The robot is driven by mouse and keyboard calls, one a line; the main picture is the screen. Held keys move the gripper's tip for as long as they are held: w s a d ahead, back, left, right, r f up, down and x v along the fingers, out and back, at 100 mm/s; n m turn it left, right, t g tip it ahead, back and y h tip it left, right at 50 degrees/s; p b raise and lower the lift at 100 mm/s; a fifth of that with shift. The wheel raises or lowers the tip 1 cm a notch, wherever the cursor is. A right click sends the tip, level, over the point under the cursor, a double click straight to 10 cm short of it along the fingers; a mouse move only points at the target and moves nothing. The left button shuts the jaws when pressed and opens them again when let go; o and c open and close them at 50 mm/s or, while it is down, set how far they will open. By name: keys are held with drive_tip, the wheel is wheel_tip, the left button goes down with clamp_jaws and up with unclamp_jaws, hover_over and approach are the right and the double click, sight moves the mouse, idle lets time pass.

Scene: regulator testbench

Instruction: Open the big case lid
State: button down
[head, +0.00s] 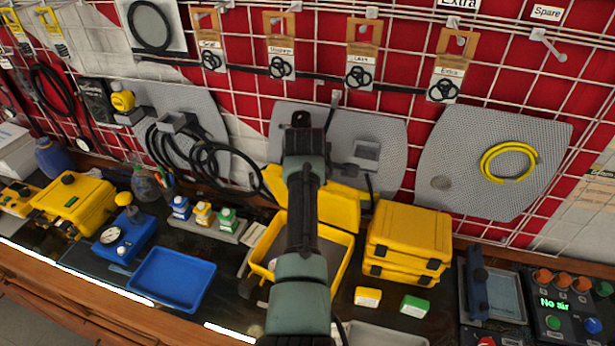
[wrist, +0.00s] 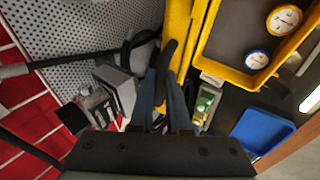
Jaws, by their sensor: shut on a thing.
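The big yellow case (head: 342,262) stands open in the middle of the bench in the head view, partly hidden behind my arm. Its lid (head: 345,207) is raised at the back, leaning toward the mesh wall. In the wrist view the lid (wrist: 178,35) shows nearly edge-on, and the case body (wrist: 200,55) lies to its right with two round gauges inside. My gripper (wrist: 164,92) is shut on the lid at its edge. The exact contact is partly hidden by the dark fingers. In the head view my arm hides the gripper.
Stacked yellow cases (head: 408,240) stand close to the right. A blue tray (head: 172,278) and small bottles (head: 203,212) are to the left. Grey panels (head: 378,130) on the red mesh wall are close behind the lid. A control box (head: 570,308) is at far right.

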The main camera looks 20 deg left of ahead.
drive_tip(key=shift+w, duration=0.25)
drive_tip(key=c, duration=1.2)
unclamp_jaws()
drive_tip(key=shift+o, duration=0.2)
drive_tip(key=b+v, duration=0.3)
drive_tip(key=v, duration=1)
